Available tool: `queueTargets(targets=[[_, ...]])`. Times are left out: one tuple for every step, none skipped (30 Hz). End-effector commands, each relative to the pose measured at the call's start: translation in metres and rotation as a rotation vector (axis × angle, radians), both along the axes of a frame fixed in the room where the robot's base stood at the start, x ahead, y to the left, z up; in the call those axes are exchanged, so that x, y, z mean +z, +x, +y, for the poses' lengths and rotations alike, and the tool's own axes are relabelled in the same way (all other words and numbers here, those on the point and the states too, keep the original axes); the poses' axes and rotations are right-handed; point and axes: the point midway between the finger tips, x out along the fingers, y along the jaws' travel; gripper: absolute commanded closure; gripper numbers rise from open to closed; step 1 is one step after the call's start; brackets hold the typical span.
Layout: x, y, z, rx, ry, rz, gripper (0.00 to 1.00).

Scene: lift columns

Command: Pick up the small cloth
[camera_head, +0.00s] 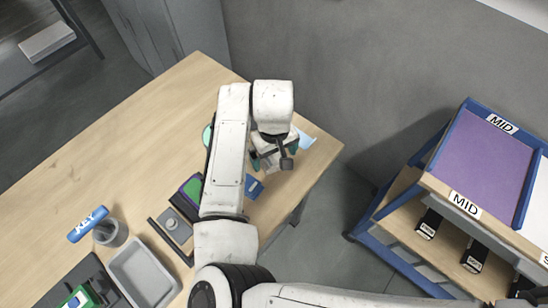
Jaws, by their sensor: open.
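My gripper (273,160) is over the right end of the wooden table, pointing down. Its jaws look apart, with dark teal parts at either side. I see nothing held in them. A pale blue flat patch (306,140) lies on the table just right of the gripper, partly hidden behind my wrist. It may be the small cloth, but I cannot tell for sure. My arm and gripper hide the table directly below them.
The wooden table (130,130) is clear at its left and middle. A blue item (254,187) lies near its front edge.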

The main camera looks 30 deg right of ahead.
Motion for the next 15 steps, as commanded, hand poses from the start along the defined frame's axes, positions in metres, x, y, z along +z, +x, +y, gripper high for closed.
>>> queueTargets(targets=[[-0.006,0.0,0.0,0.001,0.0,0.001,0.0],[-0.009,0.0,0.0,0.001,0.0,0.002,0.0],[-0.013,0.0,0.0,0.001,0.0,0.002,0.0],[-0.015,0.0,0.0,0.001,0.0,0.0,0.0],[-0.016,0.0,0.0,0.001,0.0,0.0,0.0],[-0.018,0.0,0.0,0.0,0.0,0.0,0.0],[-0.018,0.0,0.0,0.0,0.0,0.0,0.0],[-0.019,0.0,0.0,0.0,0.0,-0.001,0.0],[-0.019,0.0,0.0,0.0,0.0,-0.001,0.0],[-0.019,0.0,0.0,0.0,0.0,-0.001,0.0],[-0.019,0.0,0.0,0.0,-0.001,-0.001,0.0],[-0.019,0.0,0.0,0.0,0.0,-0.001,0.0],[-0.019,0.0,0.0,0.0,0.0,-0.001,0.02],[-0.018,0.0,0.0,0.0,-0.001,-0.001,0.05],[-0.018,0.0,0.0,0.0,-0.001,-0.001,0.09]])
